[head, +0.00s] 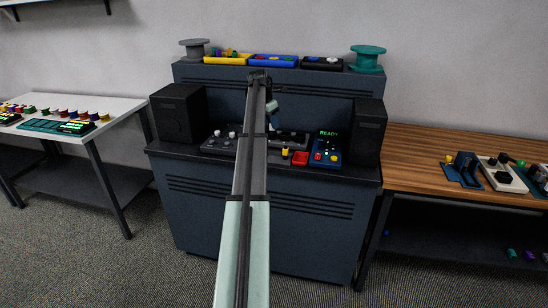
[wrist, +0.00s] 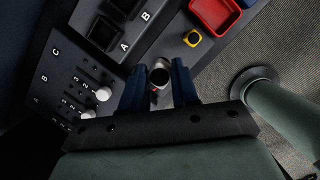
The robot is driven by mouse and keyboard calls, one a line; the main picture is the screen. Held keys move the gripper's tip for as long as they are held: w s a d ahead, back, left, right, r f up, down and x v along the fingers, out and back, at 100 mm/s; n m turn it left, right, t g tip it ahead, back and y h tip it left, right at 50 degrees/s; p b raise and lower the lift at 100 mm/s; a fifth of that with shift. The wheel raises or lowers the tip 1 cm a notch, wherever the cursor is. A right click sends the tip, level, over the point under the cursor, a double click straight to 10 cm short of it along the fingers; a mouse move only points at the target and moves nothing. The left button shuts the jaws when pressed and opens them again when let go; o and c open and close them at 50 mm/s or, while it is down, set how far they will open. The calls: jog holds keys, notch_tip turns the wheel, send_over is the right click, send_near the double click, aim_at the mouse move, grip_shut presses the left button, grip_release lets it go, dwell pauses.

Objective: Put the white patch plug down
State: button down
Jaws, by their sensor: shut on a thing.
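My gripper (wrist: 158,88) is shut on the white patch plug (wrist: 160,76) in the wrist view. The plug is a short pale cylinder with a dark round end and a bit of red lower down, and it sits between the two dark blue fingers. The gripper is over the dark console desk (head: 360,172), near its front edge. In the head view my arm covers most of the gripper and I cannot make out the plug. How far the plug is above the desk is hard to tell.
A panel with white-knobbed sliders (wrist: 103,94) and a block with dark openings marked A and B (wrist: 104,33) are close by. A yellow piece with a black top (wrist: 192,38) and a red tray (wrist: 215,13) are at upper right. A blue READY panel (head: 327,152) stands right.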

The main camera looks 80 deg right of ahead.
jog(key=a, duration=0.2)
jog(key=m, duration=0.1)
send_over(272, 157)
jog(key=shift+s+f, duration=0.1)
jog(key=shift+f, duration=5.1)
jog(key=shift+f, duration=0.2)
jog(key=c, duration=0.8)
grip_release()
jog(key=shift+c, duration=0.2)
jog(key=v, duration=1.2)
jog(key=shift+r, duration=0.2)
